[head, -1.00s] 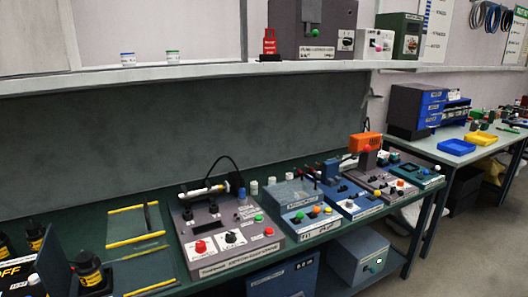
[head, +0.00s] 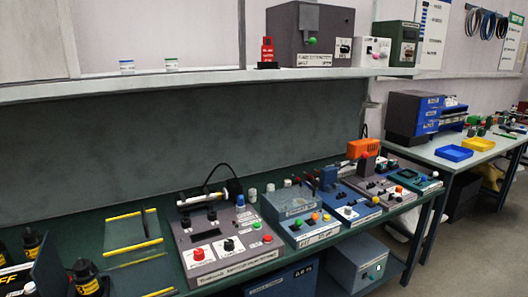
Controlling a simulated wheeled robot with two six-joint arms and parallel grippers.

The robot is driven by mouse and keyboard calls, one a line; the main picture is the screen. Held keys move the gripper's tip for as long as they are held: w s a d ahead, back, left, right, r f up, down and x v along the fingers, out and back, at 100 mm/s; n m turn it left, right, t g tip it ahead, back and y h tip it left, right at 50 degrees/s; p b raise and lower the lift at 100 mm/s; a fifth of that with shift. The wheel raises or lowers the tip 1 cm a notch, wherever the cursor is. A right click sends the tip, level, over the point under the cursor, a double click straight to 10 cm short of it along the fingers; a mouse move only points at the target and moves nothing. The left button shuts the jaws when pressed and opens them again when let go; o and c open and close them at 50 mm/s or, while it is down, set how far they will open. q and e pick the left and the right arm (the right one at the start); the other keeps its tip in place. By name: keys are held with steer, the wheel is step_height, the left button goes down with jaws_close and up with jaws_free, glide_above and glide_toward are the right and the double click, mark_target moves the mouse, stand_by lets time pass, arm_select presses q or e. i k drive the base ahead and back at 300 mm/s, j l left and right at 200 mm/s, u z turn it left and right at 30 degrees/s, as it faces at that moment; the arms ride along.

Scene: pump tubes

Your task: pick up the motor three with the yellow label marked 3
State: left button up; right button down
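Several black motors with yellow labels stand at the lower left of the head view. One black motor (head: 87,279) is nearest the middle of the bench and is cut by the bottom edge. Another black motor (head: 33,243) stands farther back, to its left. Part of a third dark one shows at the left edge. The numbers on their labels are too small or turned away, so I cannot tell which is motor three. Neither of my grippers is in view.
A dark upright panel (head: 55,266) stands between the motors. Right of them is a yellow-edged area (head: 135,262) on the green bench. A grey control box (head: 222,241) and blue devices (head: 300,215) fill the bench farther right. A shelf (head: 200,80) runs above.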

mark_target(87, 278)
steer(key=u, duration=1.3)
